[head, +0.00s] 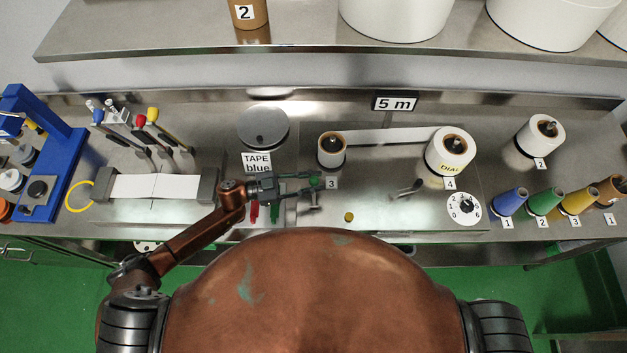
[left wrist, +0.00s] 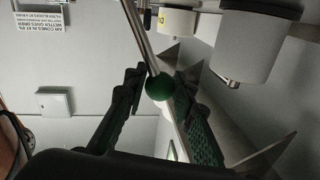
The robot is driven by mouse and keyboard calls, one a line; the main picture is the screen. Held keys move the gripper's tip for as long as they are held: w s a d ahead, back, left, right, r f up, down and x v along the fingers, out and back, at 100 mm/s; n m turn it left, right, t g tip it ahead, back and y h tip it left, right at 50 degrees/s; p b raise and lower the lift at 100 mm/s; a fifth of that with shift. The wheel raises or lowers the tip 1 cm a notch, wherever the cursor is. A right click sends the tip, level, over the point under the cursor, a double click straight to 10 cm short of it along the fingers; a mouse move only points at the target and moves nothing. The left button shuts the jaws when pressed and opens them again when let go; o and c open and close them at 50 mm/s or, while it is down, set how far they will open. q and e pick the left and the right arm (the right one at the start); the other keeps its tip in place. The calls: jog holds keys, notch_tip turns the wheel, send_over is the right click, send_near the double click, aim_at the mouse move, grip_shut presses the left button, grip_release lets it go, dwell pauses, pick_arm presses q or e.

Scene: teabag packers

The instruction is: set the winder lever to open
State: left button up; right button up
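The lever is a thin metal rod ending in a green ball knob, seen in the left wrist view (left wrist: 160,88). In the head view the green knob (head: 315,182) shows at the fingertips of my left gripper (head: 308,186), at the left edge of the winder plate (head: 375,212). In the left wrist view, the two dark fingers of my left gripper (left wrist: 160,105) are apart, one on each side of the knob. A gap shows between the left finger and the knob; contact on the right side is unclear. My right gripper is out of both views.
Paper rolls 3 (head: 332,150) and 4 (head: 450,152) stand behind the gripper, with a white strip between them. A tape canister (head: 263,130) stands behind left. Red and green items (head: 274,212) lie below the gripper. A crank (head: 408,189) and a dial (head: 464,207) are to the right.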

pick_arm(q)
grip_shut()
